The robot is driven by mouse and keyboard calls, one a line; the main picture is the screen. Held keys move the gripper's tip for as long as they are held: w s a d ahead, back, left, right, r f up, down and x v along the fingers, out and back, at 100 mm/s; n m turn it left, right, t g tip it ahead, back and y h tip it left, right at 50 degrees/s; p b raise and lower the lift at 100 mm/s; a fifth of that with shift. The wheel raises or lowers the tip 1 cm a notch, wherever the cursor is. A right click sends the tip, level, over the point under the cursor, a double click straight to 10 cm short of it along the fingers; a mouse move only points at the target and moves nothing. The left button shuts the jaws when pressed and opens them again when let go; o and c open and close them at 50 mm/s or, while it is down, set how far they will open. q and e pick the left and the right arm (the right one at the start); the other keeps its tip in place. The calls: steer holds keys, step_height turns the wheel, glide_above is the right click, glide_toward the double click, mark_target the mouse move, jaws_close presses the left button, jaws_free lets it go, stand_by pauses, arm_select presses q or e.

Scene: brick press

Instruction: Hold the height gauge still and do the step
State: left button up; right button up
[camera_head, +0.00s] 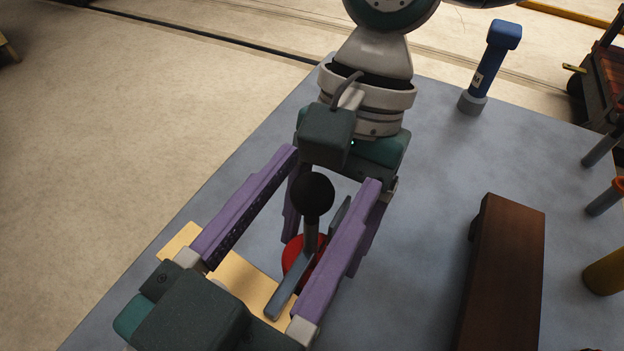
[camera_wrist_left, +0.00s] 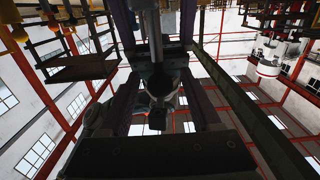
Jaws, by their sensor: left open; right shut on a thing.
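What I take to be the height gauge is an upright post with a black ball (camera_head: 312,193), a red round base (camera_head: 293,258) and a flat grey-blue bar (camera_head: 288,288). My left gripper (camera_head: 328,228) comes from the top with open fingers around the post area. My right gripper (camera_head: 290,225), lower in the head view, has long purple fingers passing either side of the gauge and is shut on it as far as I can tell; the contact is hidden. The left wrist view shows dark fingers (camera_wrist_left: 200,105) around a central post (camera_wrist_left: 155,45).
A pale wooden board (camera_head: 260,300) lies under my right gripper. A long brown block (camera_head: 507,275) lies to the right. A blue-headed tool (camera_head: 490,65) stands at the back. A yellow cylinder (camera_head: 605,272) is at the right edge. The grey table (camera_head: 430,150) is clear between.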

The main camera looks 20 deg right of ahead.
arm_select(q)
jaws_close()
stand_by(0.6)
stand_by(0.9)
